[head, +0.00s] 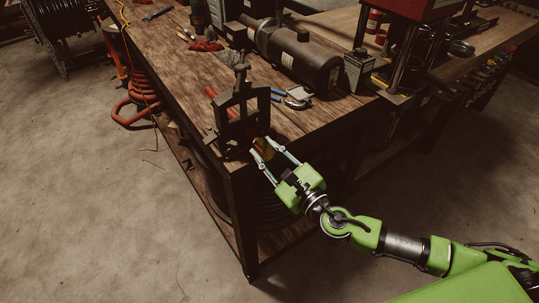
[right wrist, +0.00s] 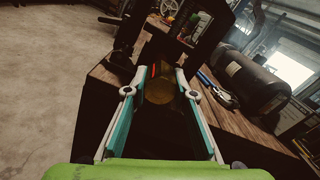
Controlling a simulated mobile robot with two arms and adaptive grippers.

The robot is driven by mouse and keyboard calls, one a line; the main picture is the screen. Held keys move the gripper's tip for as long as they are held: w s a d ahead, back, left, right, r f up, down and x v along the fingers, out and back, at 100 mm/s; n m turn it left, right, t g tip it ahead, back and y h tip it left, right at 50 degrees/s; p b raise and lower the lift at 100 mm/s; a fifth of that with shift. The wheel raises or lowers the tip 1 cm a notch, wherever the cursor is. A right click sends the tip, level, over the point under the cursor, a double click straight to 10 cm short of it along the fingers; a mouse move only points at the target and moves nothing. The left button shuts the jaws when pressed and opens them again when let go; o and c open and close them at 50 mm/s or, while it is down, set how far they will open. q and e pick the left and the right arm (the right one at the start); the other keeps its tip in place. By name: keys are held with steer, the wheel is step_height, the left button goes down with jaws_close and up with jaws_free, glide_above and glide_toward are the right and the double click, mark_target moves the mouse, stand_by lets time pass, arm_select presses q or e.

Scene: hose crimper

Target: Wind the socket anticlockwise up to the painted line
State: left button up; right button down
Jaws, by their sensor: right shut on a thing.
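The brass-coloured socket (right wrist: 158,90) sits between the fingers of my right gripper in the right wrist view. In the head view the socket (head: 265,149) shows as a small orange-brown piece at the front of the dark vice (head: 240,108) on the bench corner. My right gripper (head: 268,154) is shut on the socket from the front right. A small red mark (right wrist: 154,70) shows just beyond the socket's upper left edge; I cannot tell if it is the painted line. The fingers and shadow hide the socket's sides. My left gripper is not in view.
The wooden bench (head: 180,65) carries a dark cylindrical tank (head: 305,58) behind the vice and blue-handled pliers (head: 295,97) to its right. A red press (head: 405,12) stands at the back right. The floor in front is clear.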

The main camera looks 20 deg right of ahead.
steer(key=shift+s+f, duration=0.1)
steer(key=shift+f, duration=0.2)
steer(key=c, duration=1.8)
jaws_free()
steer(key=shift+c, duration=0.2)
steer(key=shift+s+d+r, duration=0.15)
steer(key=shift+r, duration=0.1)
steer(key=shift+v, duration=2.4)
